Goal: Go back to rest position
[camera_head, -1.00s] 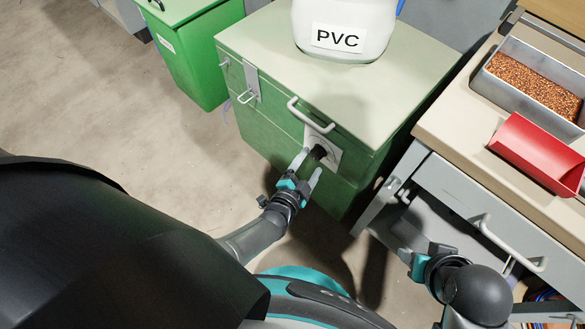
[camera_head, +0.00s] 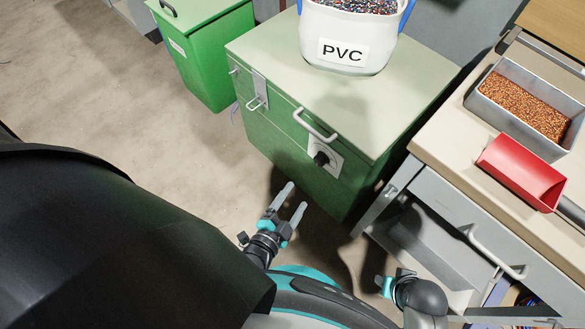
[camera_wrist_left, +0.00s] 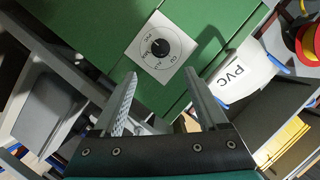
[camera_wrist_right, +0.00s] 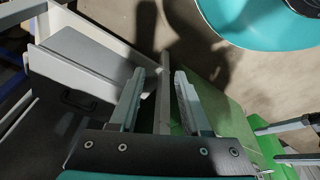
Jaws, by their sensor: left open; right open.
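My left gripper (camera_head: 289,203) is open and empty in the head view, in front of the green cabinet (camera_head: 275,138) and apart from it. In the left wrist view its two fingers (camera_wrist_left: 160,95) are spread, with the cabinet's dark knob (camera_wrist_left: 159,47) on a white dial plate beyond them. The knob (camera_head: 321,158) is also clear of the gripper in the head view. My right gripper (camera_head: 390,281) is low beside the grey workbench (camera_head: 432,192). In the right wrist view its fingers (camera_wrist_right: 157,95) are apart with nothing held.
A white PVC bucket (camera_head: 345,52) with granules stands on the cabinet. A metal tray of copper-coloured granules (camera_head: 525,105) and a red scoop (camera_head: 520,170) are on the workbench. A green bin (camera_head: 210,60) stands back left. Floor on the left is clear.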

